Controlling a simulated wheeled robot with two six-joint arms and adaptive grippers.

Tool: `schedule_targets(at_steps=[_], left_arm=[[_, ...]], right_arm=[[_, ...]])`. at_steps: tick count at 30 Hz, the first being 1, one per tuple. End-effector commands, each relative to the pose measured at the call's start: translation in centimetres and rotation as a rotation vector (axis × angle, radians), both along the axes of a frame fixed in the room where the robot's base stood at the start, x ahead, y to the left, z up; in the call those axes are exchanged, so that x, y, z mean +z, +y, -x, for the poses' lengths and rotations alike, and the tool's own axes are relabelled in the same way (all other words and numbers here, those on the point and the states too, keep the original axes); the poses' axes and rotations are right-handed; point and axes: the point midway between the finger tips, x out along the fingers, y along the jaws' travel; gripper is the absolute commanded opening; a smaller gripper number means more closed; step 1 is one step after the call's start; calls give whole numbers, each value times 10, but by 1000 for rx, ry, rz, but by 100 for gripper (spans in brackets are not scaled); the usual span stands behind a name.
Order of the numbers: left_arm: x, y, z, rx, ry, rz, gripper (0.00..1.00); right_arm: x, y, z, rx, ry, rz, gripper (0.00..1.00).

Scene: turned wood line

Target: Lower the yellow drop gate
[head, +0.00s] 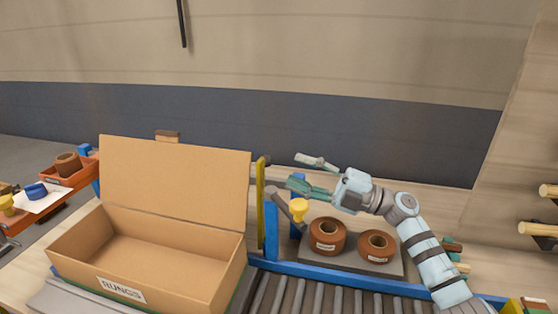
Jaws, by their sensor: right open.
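The yellow drop gate (261,197) appears as a narrow upright yellow bar beside a blue post (272,222), just right of the cardboard box. A yellow knob (299,207) stands to the right of the post, near a grey rod. My right gripper (309,173) comes in from the right, above the knob and to the right of the gate's top. Its two fingers are spread apart, pointing left, with nothing visible between them. It seems apart from both the gate and the knob, though depth is hard to judge. My left gripper is out of view.
An open cardboard box (160,262) labelled "RUNGS" stands left of the gate. A roller conveyor (320,297) runs in front. Two brown rolls (327,236) (377,245) sit on a grey plate (350,262) below my right arm. An orange tray (72,178) is at far left.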

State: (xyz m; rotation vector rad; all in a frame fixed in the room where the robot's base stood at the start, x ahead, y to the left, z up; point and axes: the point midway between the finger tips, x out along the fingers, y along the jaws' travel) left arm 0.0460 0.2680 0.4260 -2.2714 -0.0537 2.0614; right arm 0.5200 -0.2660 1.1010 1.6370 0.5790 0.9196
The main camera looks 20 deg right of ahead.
Motion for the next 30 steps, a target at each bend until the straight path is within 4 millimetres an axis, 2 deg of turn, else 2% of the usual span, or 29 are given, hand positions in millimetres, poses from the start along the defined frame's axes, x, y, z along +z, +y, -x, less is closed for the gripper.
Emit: schedule_targets(at_steps=[3,7,12,19,20,27,30], left_arm=[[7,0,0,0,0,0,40],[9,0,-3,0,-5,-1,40],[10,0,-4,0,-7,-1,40],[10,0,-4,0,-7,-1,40],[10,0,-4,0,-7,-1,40],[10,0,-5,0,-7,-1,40],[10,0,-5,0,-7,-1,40]], right_arm=[[10,22,-16,1,-2,-2,43],[14,37,-28,-1,0,-1,43],[15,45,-34,-3,1,2,43],[15,45,-34,-4,1,3,43],[14,45,-34,-4,1,3,39],[14,44,-34,-4,2,4,1],[14,44,-34,-5,2,4,0]])
